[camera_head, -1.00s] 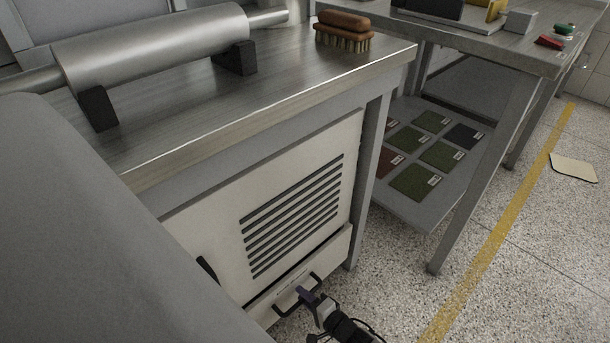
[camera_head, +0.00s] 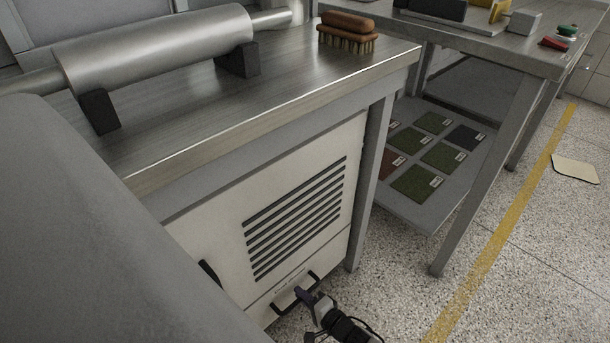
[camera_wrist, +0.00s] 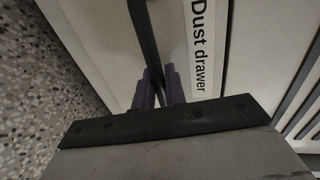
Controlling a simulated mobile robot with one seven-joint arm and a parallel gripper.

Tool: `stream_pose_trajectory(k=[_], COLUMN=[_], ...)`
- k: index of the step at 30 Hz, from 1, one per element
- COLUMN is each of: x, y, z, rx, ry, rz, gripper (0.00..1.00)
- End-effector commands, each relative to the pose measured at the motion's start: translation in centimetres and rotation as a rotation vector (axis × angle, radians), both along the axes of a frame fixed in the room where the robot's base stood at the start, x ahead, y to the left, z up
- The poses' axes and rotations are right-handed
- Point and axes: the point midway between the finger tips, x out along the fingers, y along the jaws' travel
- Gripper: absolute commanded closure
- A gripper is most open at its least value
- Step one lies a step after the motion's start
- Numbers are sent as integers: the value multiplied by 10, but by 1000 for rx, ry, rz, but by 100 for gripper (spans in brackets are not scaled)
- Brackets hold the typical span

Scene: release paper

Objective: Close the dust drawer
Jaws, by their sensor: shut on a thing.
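The dust drawer (camera_head: 338,252) is the low front panel of the white cabinet under the steel bench. In the head view its face looks about level with the vented panel above it. In the wrist view the drawer front (camera_wrist: 105,50) carries a "Dust drawer" label (camera_wrist: 202,45) and a dark bar handle (camera_wrist: 148,40). My gripper (camera_wrist: 157,88) has its two purple fingers on either side of the handle, shut on it. In the head view my gripper (camera_head: 308,297) is at the black handle (camera_head: 292,289), low on the drawer front.
The steel bench (camera_head: 150,160) bears a metal roller (camera_head: 155,45) and a brown brush (camera_head: 347,32). A second table (camera_head: 490,60) stands to the right, with sample squares on its lower shelf (camera_head: 400,195). Open speckled floor (camera_head: 400,290) lies right of the cabinet.

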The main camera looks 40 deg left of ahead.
Motion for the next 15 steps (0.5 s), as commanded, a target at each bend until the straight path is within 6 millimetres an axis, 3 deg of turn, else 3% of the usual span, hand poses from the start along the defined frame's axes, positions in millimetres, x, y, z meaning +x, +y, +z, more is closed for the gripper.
stream_pose_trajectory(k=[9,10,13,15], x=[0,0,0,0], y=[5,5,5,4], z=[1,1,1,1], rx=[3,3,3,2], ry=[1,1,1,1], rz=[0,0,0,0], gripper=[100,85,72,70])
